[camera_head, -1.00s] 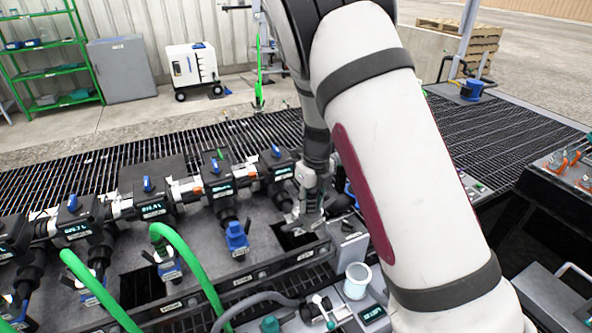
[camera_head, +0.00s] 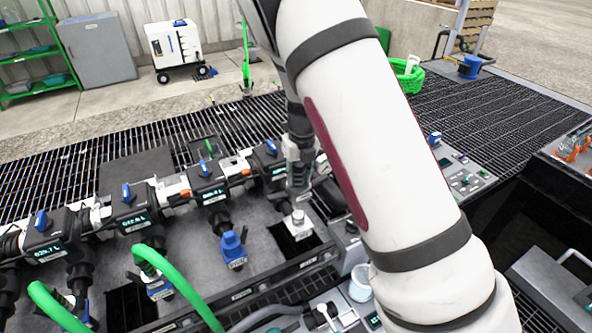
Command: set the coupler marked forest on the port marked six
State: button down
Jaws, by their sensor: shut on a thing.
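My gripper (camera_head: 298,188) is at the manifold, right of centre, pointing down and partly behind my own arm. It is shut on a small silver-grey piece (camera_head: 298,217), which shows just below the fingers over a dark square opening (camera_head: 297,240). I cannot read a mark on it, so I cannot tell if it is the forest coupler. A blue coupler (camera_head: 232,246) with a label stands on a port to the left. Another blue-labelled coupler (camera_head: 159,287) with a green hose is further left. The port labels are too small to read, so I cannot pick out port six.
A row of black valves with blue handles (camera_head: 126,192) and small displays runs behind the ports. Green hoses (camera_head: 180,280) arch over the front left. A white cup (camera_head: 361,283) stands near my arm.

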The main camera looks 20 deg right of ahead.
jog(key=shift+f+b, duration=3.25)
jog(key=shift+f, duration=2.7)
jog(key=c, duration=1.2)
grip_release()
jog(key=shift+o, duration=0.2)
jog(key=r, duration=0.4)
jog(key=s+r, duration=0.1)
jog(key=r, duration=0.7)
jog(key=shift+s+d, duration=0.15)
jog(key=shift+s, duration=0.05)
